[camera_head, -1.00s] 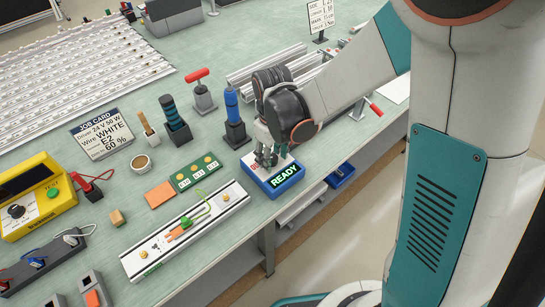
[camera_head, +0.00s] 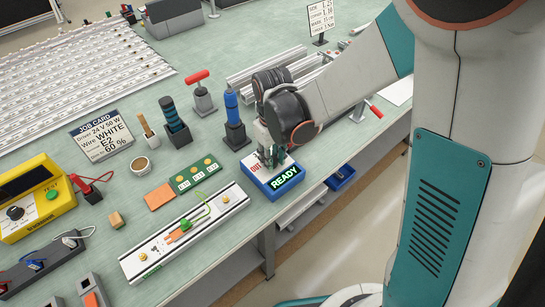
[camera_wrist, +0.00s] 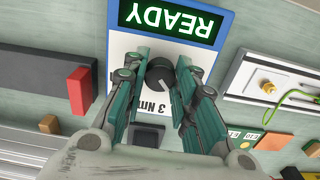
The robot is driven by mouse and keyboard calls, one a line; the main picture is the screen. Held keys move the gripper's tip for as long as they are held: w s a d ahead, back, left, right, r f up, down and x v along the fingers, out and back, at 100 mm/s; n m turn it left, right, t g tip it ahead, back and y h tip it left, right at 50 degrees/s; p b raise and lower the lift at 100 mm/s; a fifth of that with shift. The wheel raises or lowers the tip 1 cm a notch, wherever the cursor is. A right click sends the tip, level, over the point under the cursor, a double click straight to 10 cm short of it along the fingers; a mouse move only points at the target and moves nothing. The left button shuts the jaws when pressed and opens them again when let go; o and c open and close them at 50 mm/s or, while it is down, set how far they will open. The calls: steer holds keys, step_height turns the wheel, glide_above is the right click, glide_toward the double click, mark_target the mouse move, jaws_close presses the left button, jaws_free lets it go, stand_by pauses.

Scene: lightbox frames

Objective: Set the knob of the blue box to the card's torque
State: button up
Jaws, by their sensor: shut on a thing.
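The blue box (camera_head: 289,188) sits near the bench's front edge, with a white top and a green READY display (camera_head: 285,176). In the wrist view the display (camera_wrist: 170,20) appears upside down, and a "3 Nm" marking shows below the dark round knob (camera_wrist: 160,72). My gripper (camera_head: 269,157) reaches down over the box. In the wrist view my gripper (camera_wrist: 161,74) has its fingers shut on the knob's sides. The knob's pointer cannot be read.
A blue-handled driver in a holder (camera_head: 235,130) stands close behind the box. A white rail with a green wire (camera_head: 149,252) and a green terminal board (camera_head: 193,175) lie to the left. A yellow tester (camera_head: 40,215) is far left. The bench edge is near the box.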

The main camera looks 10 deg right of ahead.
steer(key=m, duration=0.4)
steer(key=shift+b, duration=0.4)
steer(key=shift+m, duration=2.1)
steer(key=o, duration=1.1)
steer(key=shift+r, duration=3.8)
